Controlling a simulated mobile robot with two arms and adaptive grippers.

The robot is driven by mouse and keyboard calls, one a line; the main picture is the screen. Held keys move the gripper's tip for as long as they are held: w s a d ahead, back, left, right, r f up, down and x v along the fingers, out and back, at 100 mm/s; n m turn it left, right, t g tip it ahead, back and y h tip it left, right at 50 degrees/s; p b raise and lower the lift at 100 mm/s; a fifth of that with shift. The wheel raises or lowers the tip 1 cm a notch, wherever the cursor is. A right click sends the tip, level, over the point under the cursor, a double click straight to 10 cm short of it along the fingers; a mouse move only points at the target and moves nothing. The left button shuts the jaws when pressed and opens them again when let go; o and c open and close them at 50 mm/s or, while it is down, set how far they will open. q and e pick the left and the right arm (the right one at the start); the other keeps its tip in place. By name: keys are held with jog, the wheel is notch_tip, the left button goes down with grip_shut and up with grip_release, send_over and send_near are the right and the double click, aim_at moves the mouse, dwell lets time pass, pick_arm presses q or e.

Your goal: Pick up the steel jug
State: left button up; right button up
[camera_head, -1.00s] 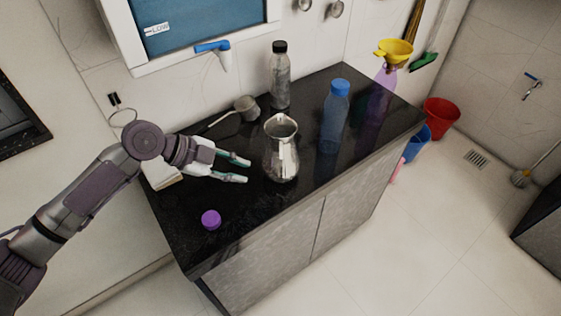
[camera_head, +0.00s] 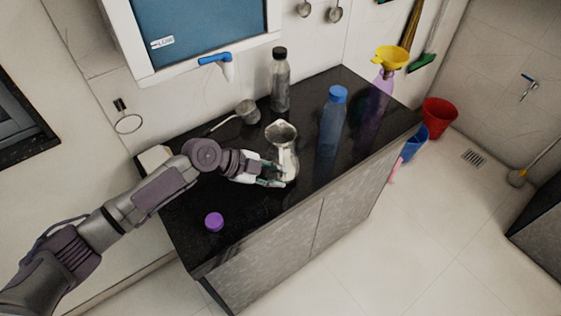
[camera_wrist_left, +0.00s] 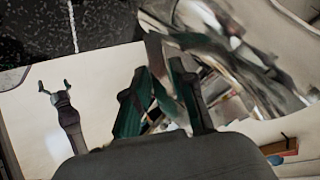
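The steel jug (camera_head: 289,158) stands upright near the front edge of the dark counter. In the left wrist view, its shiny, reflective surface (camera_wrist_left: 225,50) fills the upper right. My left gripper (camera_head: 277,178) is at the jug's lower front left side. In the left wrist view, its two fingers (camera_wrist_left: 160,92) are apart, with reflective metal seen between and beyond them. I cannot tell whether they touch the jug, and its lower left side is partly hidden by them. My right gripper (camera_wrist_left: 54,86) shows in the left wrist view over the pale floor, its fingers spread and empty.
A blue-capped bottle (camera_head: 332,125) stands close right of the jug, and a black-capped bottle (camera_head: 280,82) behind it. A ladle (camera_head: 246,110) lies at the back. A purple cap (camera_head: 214,222) sits at front left. A yellow funnel (camera_head: 391,57) tops a purple bottle (camera_head: 377,100).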

pick_arm(q)
jog(key=shift+x, duration=1)
jog(key=shift+c, duration=0.2)
grip_shut()
jog(key=shift+r, duration=0.25)
